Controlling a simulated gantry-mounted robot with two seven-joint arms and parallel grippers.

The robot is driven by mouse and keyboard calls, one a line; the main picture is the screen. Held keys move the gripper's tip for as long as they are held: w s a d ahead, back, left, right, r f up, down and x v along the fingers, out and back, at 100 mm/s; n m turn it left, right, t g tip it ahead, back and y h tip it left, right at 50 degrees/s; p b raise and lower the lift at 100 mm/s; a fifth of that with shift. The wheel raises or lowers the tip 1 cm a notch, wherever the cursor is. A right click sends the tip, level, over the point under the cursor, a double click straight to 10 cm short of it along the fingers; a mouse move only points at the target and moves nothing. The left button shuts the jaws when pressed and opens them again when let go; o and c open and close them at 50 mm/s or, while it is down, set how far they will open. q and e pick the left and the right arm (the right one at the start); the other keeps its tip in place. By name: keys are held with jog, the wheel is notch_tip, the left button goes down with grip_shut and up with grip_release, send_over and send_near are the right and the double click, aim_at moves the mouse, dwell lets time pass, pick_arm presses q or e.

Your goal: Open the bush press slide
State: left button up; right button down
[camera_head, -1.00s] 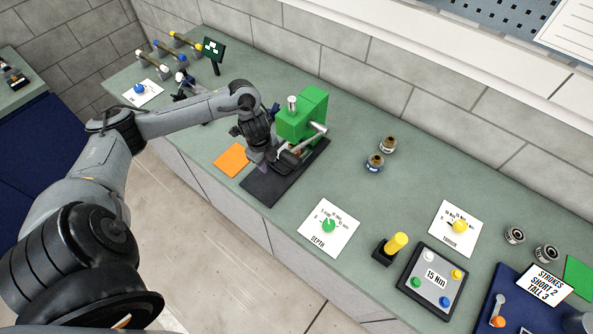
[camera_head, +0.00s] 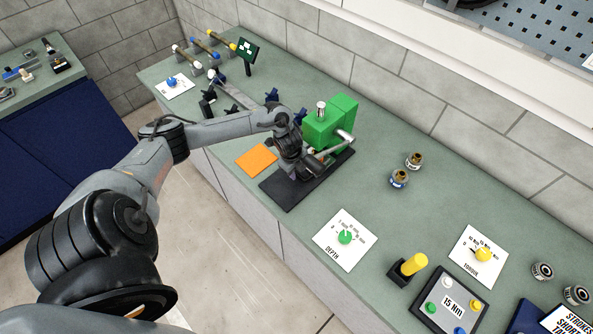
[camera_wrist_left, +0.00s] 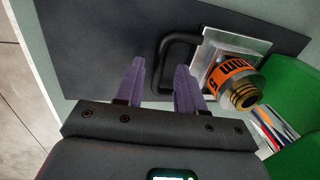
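The green bush press (camera_head: 342,108) stands at the back of a dark base plate (camera_head: 285,194) on the counter. In the left wrist view its slide (camera_wrist_left: 209,62) is a silver plate with a black loop handle (camera_wrist_left: 162,62). A bush with an orange band and brass end (camera_wrist_left: 232,82) sits on the slide. My left gripper (camera_head: 308,172) is low over the base plate in front of the press. Its purple fingers (camera_wrist_left: 160,82) are open, one on each side of the handle's bar, apparently not closed on it. My right gripper is not in view.
An orange pad (camera_head: 257,159) lies left of the base plate. Two bushes (camera_head: 406,171) stand to the right. A depth card with a green knob (camera_head: 345,238) and a yellow-handled tool (camera_head: 412,265) are near the front edge. A wall runs behind the counter.

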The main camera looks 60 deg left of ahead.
pick_arm(q)
jog(key=shift+f, duration=0.3)
grip_shut()
dwell(0.3)
